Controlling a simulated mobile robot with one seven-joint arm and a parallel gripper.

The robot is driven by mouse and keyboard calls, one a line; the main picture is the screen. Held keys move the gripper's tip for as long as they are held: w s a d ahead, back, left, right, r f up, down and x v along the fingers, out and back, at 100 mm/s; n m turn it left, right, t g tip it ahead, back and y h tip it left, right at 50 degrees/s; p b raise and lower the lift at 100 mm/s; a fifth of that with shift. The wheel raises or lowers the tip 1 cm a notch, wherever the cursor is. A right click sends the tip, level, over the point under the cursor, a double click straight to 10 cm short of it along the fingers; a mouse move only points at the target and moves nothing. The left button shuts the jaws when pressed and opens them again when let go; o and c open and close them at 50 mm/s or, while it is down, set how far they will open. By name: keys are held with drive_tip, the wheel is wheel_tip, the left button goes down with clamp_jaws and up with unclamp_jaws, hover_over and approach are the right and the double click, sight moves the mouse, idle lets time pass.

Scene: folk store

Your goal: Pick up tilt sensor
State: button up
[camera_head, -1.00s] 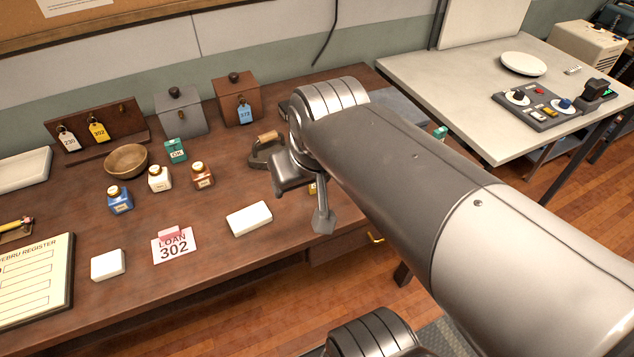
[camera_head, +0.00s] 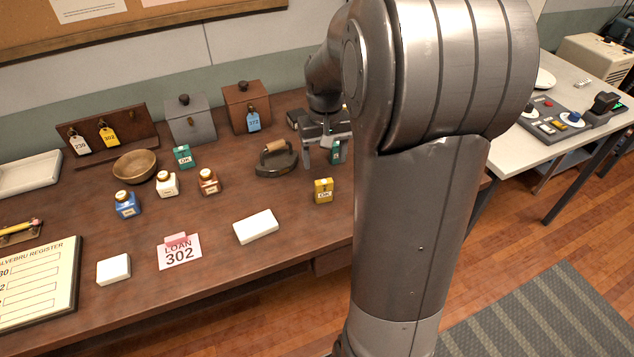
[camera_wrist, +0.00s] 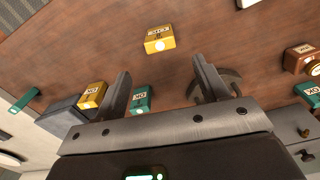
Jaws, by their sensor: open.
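No thing is plainly marked as the tilt sensor; the small labelled boxes may be it, but I cannot tell which. In the head view, a green box (camera_head: 336,154) is by my gripper (camera_head: 328,154), and a yellow box (camera_head: 323,191) stands nearer the front. Another green box (camera_head: 183,156) marked OK stands left. In the wrist view, my gripper (camera_wrist: 162,78) is open and empty, pointing down over the table. A green box (camera_wrist: 142,100) shows beside the left finger, between the fingers. One yellow box (camera_wrist: 159,40) lies beyond the fingertips; another (camera_wrist: 92,95) is outside the left finger.
A flat iron (camera_head: 277,160) stands just left of my gripper. Ink bottles (camera_head: 167,184), a wooden bowl (camera_head: 135,166) and two lidded boxes (camera_head: 190,120) stand further left. A white block (camera_head: 256,227) lies in front.

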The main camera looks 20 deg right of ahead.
sight(324, 181)
wheel_tip(324, 181, down, 5)
drive_tip(key=shift+w+d+f, duration=0.1)
drive_tip(key=shift+f, duration=0.1)
drive_tip(key=f, duration=0.5)
drive_tip(key=shift+s+a+f, duration=0.2)
drive_tip(key=shift+s+f, duration=0.1)
drive_tip(key=shift+f, duration=0.05)
drive_tip(key=c, duration=1.1)
drive_tip(key=shift+r, duration=0.2)
